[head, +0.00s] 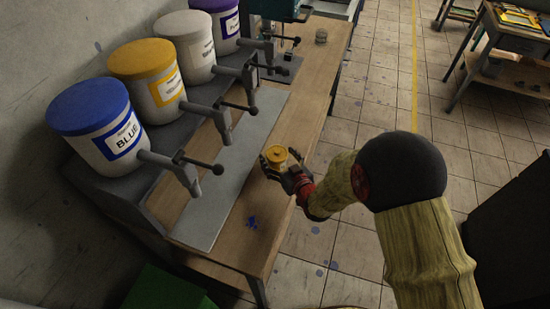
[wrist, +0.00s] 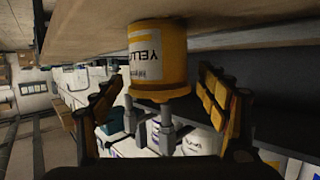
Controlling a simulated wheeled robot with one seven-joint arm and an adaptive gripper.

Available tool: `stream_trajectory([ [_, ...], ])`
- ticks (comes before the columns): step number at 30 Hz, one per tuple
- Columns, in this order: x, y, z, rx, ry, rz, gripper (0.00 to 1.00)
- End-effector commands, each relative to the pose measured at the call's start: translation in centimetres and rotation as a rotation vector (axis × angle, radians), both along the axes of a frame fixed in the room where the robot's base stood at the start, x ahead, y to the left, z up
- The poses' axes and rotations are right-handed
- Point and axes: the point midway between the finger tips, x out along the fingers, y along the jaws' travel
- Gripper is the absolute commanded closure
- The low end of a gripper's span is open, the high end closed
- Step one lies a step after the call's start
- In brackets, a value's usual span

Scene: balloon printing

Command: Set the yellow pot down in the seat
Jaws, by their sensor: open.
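The small yellow pot (head: 277,153) is at the right edge of the wooden bench, in the head view. In the wrist view, which looks upside down, the pot (wrist: 160,60) shows its label "YELL..." and its base meets or nearly meets the wooden surface. My gripper (head: 277,162) is around the pot. In the wrist view my gripper's fingers (wrist: 165,105) are spread on either side with a visible gap on the right. I cannot pick out the seat in either view.
Large buckets with blue (head: 100,125), yellow (head: 150,75), white (head: 190,45) and purple lids stand on a raised shelf at left, with taps reaching over a grey strip (head: 235,160). Tiled floor lies right.

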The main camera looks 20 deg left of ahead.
Motion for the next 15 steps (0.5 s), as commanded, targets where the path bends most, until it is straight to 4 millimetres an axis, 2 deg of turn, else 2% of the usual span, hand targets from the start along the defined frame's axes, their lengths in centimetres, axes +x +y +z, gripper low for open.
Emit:
stream_trajectory([
  [10, 3.3, 2.8, -1.3, -0.001, 0.000, 0.001, 0.26],
  [15, 4.2, 3.5, -1.5, -0.001, 0.001, 0.000, 0.26],
])
